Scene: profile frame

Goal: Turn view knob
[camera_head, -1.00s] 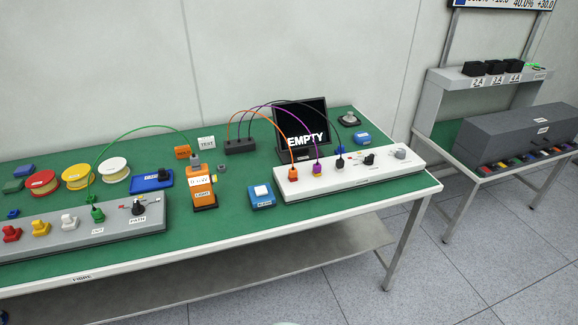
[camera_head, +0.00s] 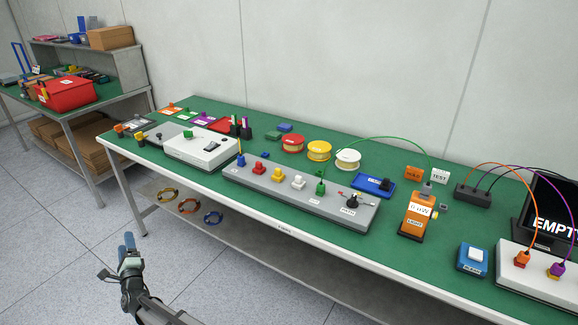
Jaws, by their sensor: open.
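No label reading "view" is legible, so I cannot tell which knob is the view knob. A black knob (camera_head: 352,200) stands at the right end of the long grey panel (camera_head: 265,190). A white box (camera_head: 196,152) with a small black part on top stands left of that panel. The white panel (camera_head: 510,262) at the right edge is cut off, and its knobs are out of view. My gripper (camera_head: 127,243) is at the lower left, in front of the bench and apart from it. It is open and empty.
The green bench (camera_head: 400,262) carries red, yellow and white spools, an orange meter (camera_head: 418,214), a blue box (camera_head: 472,258) and a screen reading "EMPTY" (camera_head: 556,222). A second bench with a red bin (camera_head: 66,94) is at far left. Floor before the bench is clear.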

